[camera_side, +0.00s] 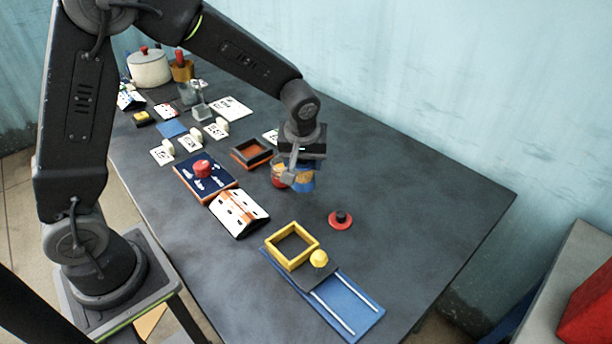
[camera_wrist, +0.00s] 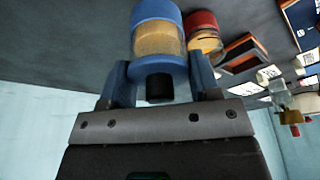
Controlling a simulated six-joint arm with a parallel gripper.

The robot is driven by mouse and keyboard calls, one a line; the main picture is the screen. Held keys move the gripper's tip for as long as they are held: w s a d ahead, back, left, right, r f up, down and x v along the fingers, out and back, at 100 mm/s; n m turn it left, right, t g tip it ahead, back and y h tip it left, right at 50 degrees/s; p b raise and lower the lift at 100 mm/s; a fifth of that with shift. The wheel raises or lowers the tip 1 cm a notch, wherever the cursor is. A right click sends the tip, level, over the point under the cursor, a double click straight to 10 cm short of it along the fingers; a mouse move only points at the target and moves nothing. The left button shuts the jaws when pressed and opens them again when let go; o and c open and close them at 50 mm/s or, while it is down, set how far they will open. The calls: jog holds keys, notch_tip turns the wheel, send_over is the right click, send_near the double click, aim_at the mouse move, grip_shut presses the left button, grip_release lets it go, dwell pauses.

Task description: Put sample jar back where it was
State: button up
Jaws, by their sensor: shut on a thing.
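My gripper (camera_side: 297,166) points down over the middle of the table and is shut on a jar with blue ends and amber contents. The held jar (camera_side: 305,180) shows between the fingers; it is also large in the wrist view (camera_wrist: 160,40). A second jar, with a red end and amber contents (camera_side: 279,182), is just to its left, and it shows beside the held jar in the wrist view (camera_wrist: 203,34). I cannot tell which is the sample jar, or whether the held jar touches the table. The fingers partly hide both jars.
An orange-rimmed dark tray (camera_side: 252,153) lies left of the jars. A red disc (camera_side: 340,220), a yellow frame (camera_side: 291,246) and a blue railed base (camera_side: 345,310) are nearer. The table's right side is clear.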

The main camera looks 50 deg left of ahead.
aim_at(306, 177)
jog(key=shift+w+d+f, duration=0.15)
jog(key=shift+d+f, duration=0.2)
jog(key=shift+f, duration=1.85)
jog(key=shift+f, duration=0.15)
jog(key=o, duration=1.1)
